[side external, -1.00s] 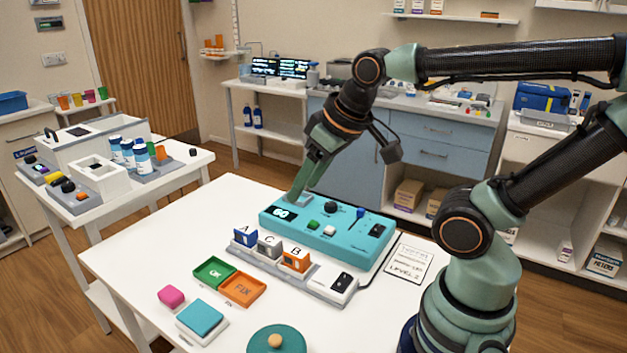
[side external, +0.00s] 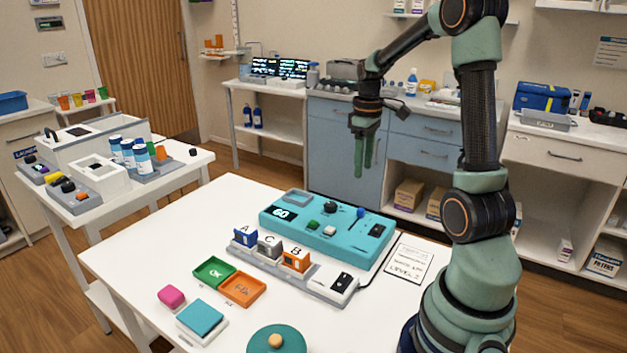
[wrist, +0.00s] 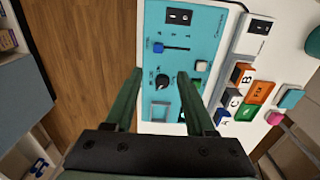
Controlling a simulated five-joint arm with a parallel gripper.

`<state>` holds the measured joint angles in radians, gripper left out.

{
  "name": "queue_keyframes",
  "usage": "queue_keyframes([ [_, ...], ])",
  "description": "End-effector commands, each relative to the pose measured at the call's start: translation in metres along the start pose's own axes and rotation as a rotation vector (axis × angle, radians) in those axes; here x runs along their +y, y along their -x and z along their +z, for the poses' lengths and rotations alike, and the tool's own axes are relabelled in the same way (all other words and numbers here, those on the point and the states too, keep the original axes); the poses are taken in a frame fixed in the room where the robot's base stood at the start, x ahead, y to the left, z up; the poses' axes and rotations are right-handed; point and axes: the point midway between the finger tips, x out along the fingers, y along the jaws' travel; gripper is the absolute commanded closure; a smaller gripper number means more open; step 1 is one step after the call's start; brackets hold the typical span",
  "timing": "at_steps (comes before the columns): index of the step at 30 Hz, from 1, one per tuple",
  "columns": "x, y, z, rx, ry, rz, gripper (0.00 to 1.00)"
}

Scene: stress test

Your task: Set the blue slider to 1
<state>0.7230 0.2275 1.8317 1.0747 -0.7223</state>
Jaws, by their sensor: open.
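The teal panel (side external: 326,240) lies on the white table. Its blue slider (side external: 360,212) is a small blue knob on a dark slot near the panel's back edge. In the wrist view the blue slider (wrist: 158,47) sits at the left end of its slot, which runs right. Scale marks are too small to read. My gripper (side external: 363,168) is open and empty, pointing down, raised above the panel's back side. In the wrist view my fingers (wrist: 160,75) are spread, with the black dial between and beyond them and the slider farther up the picture.
The panel also bears a display reading 60 (side external: 282,213), a black dial (side external: 330,205), green and white buttons and a black switch (side external: 376,230). In front stand lettered blocks A, C and B (side external: 296,259), green and orange trays (side external: 243,290) and a pink block (side external: 171,296).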

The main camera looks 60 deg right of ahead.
Motion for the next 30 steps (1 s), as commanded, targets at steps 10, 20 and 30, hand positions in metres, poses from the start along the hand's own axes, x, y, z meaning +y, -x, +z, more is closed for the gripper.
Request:
queue_keyframes([
  [10,0.004,-0.036,0.003,-0.01,0.001,-0.009,0.45],
  [20,0.003,-0.098,0.003,-0.01,0.001,-0.009,0.45],
  [30,0.004,-0.123,0.003,-0.006,0.001,-0.005,0.45],
])
